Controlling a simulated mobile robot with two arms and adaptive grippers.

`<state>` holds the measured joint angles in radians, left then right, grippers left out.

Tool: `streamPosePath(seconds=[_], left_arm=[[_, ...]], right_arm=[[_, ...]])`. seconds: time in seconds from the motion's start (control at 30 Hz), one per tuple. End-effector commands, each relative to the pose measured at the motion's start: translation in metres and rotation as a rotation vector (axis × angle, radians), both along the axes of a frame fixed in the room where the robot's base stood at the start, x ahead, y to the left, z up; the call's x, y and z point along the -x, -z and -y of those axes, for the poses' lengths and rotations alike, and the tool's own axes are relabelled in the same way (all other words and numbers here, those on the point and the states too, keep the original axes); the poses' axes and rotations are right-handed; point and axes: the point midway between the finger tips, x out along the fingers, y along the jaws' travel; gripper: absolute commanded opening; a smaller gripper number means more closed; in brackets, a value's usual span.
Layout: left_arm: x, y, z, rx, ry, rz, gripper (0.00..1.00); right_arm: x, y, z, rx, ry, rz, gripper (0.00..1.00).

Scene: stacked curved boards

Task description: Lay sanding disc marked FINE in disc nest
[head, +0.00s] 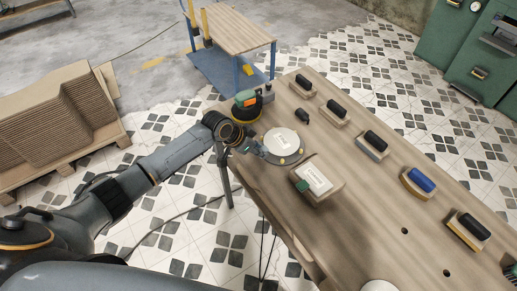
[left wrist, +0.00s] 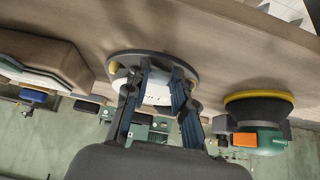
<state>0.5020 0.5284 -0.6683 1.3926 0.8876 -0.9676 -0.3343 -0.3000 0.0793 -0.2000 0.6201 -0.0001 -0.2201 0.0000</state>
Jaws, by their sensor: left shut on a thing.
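A white round sanding disc (head: 283,141) with small print, too small to read, lies over the round grey disc nest (head: 299,157) with yellow pegs, near the left table edge. My left gripper (head: 261,149) is shut on the disc's near left edge. In the left wrist view, the fingers (left wrist: 157,93) reach over the white disc (left wrist: 158,88) within the grey nest rim (left wrist: 150,56). I cannot tell whether the disc rests on the nest floor or is just above it. My right gripper is not in view.
An orange-and-green sander (head: 247,104) stands close behind the nest. A wooden tray (head: 329,191) with white sheets and a green block sits in front. Several sanding blocks (head: 372,146) line the far side. Part of a white round thing (head: 380,286) shows at the bottom edge.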

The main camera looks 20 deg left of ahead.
Motion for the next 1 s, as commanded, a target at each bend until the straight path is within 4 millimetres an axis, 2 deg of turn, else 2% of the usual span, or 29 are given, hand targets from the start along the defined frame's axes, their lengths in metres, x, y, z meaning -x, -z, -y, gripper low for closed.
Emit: streamPosePath(seconds=[0.37, 1.0], left_arm=[[0.0, 0.0, 0.0, 0.0, -0.001, 0.0, 0.0], [0.004, -0.001, 0.006, 0.0, -0.076, 0.0, 0.0]], right_arm=[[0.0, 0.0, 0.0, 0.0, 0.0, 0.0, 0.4], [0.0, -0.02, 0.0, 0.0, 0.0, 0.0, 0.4]])
